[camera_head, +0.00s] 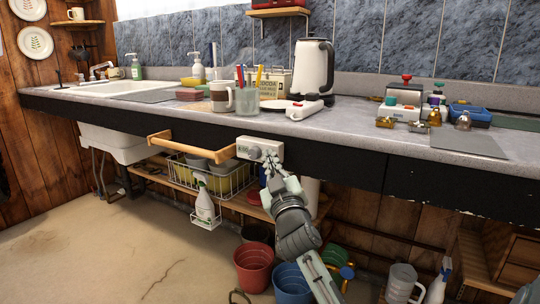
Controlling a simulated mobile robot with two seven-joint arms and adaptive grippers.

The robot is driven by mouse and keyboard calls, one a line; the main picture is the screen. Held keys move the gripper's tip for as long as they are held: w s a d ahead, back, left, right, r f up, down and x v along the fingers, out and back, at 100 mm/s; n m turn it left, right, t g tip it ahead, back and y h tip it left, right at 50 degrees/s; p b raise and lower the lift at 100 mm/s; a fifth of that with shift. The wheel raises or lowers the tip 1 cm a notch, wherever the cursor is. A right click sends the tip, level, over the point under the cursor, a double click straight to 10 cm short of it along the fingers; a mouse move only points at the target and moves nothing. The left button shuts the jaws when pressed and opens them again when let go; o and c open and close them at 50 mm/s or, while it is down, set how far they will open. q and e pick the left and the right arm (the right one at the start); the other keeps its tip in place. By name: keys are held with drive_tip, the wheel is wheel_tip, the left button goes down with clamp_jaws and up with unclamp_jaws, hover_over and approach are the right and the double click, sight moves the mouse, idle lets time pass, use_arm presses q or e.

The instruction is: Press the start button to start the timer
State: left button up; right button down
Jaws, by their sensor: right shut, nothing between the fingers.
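The timer (250,148) is a small pale box fixed to the dark front edge of the counter, with a display on its left part and a round knob near its middle. My right gripper (270,161) is shut and empty, with its fingertips pointing up at the right part of the timer's face. The fingers cover that part, so a start button cannot be made out. Whether the fingertips touch the timer cannot be told. My left gripper is not in view.
The counter (345,128) holds a kettle (312,67), a mug (221,97) and a glass of pens (247,101). A wooden rail (190,147) juts out left of the timer. Red (253,268) and blue (290,284) buckets stand below.

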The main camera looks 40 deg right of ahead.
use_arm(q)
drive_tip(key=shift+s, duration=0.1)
use_arm(e)
drive_tip(key=shift+a, duration=0.1)
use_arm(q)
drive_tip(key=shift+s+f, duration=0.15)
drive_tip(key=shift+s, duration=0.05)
use_arm(e)
drive_tip(key=shift+s+a, duration=0.2)
drive_tip(key=shift+a, duration=0.15)
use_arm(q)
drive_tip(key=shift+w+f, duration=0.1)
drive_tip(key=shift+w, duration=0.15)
use_arm(e)
drive_tip(key=a, duration=0.1)
drive_tip(key=s+a, duration=0.1)
drive_tip(key=a, duration=0.1)
drive_tip(key=s+a, duration=0.1)
drive_tip(key=a, duration=0.1)
drive_tip(key=shift+s+a, duration=0.15)
drive_tip(key=shift+a, duration=0.1)
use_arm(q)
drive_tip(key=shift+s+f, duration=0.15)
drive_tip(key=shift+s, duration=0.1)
